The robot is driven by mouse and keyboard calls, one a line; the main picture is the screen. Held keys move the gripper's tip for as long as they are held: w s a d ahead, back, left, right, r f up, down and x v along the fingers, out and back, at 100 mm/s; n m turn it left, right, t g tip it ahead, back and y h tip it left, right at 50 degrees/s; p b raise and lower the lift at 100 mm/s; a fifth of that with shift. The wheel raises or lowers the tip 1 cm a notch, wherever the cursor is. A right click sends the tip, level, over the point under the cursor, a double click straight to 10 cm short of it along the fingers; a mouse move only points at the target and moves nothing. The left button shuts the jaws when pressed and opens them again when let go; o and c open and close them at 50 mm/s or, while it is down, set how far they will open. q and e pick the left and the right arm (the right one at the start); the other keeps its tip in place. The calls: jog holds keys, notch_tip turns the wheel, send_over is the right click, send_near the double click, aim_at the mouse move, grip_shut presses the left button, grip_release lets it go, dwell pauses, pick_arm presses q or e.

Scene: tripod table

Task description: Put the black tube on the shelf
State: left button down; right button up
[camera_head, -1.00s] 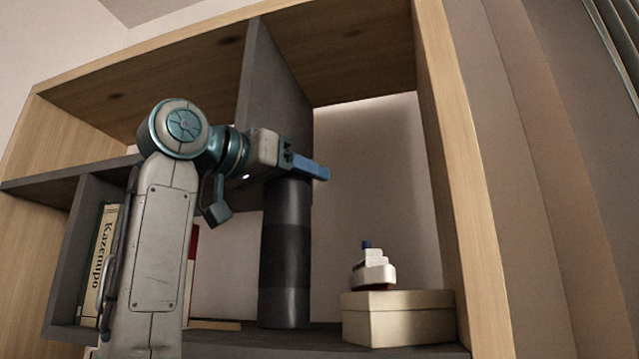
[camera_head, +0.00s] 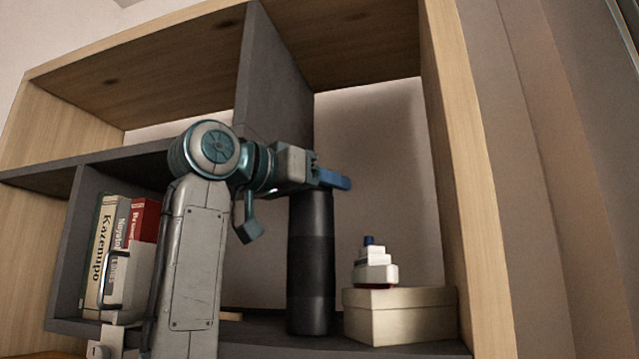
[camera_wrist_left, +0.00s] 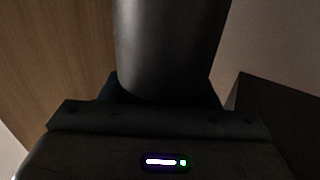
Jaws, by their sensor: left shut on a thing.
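The black tube (camera_head: 311,265) is upright in the right-hand compartment of the shelf (camera_head: 262,345). Its lower end is at the dark shelf board, just left of a cream box; I cannot tell whether it touches the board. My left gripper (camera_head: 335,180), with blue fingers, is shut on the top of the tube. In the left wrist view the tube (camera_wrist_left: 170,45) fills the upper middle, between the fingers. The fingertips are partly hidden there. My right gripper is not in view.
A cream box (camera_head: 400,315) with a small toy boat (camera_head: 374,265) on it stands close to the right of the tube. Several books (camera_head: 115,250) stand in the left compartment. A dark divider (camera_head: 270,90) rises behind my gripper.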

pick_arm(q)
jog(key=shift+d, duration=0.1)
jog(key=shift+f, duration=0.2)
jog(key=shift+c, duration=2.4)
grip_release()
